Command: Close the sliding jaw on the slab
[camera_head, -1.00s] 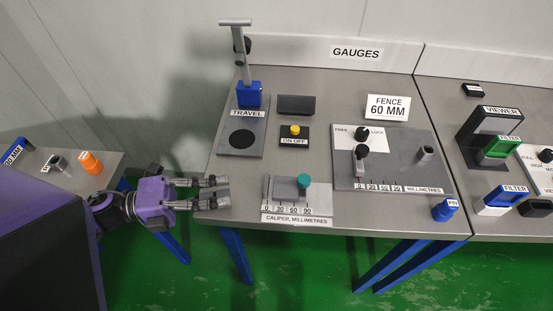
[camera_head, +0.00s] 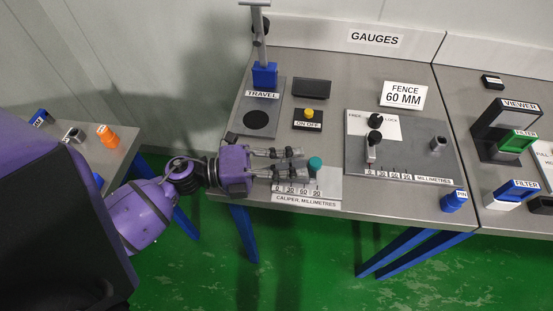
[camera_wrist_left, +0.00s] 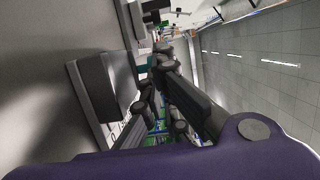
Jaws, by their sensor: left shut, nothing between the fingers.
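The caliper board (camera_head: 325,187) lies near the table's front edge, with a scale from 0 to 90. The teal knob (camera_head: 315,163) of its sliding jaw stands upright near the 90 end. My left gripper (camera_head: 301,163) is shut and empty, over the caliper's left part, with its fingertips just left of the knob. I cannot tell whether they touch. The gripper hides most of the jaw and the slab area. In the left wrist view the fingers (camera_wrist_left: 162,66) point toward a small teal patch at the knob. My right gripper is not in view.
The fence plate (camera_head: 425,145) with a lever stands right of the caliper, and a yellow button box (camera_head: 308,119) stands behind it. The travel stand (camera_head: 265,75) is at the back left.

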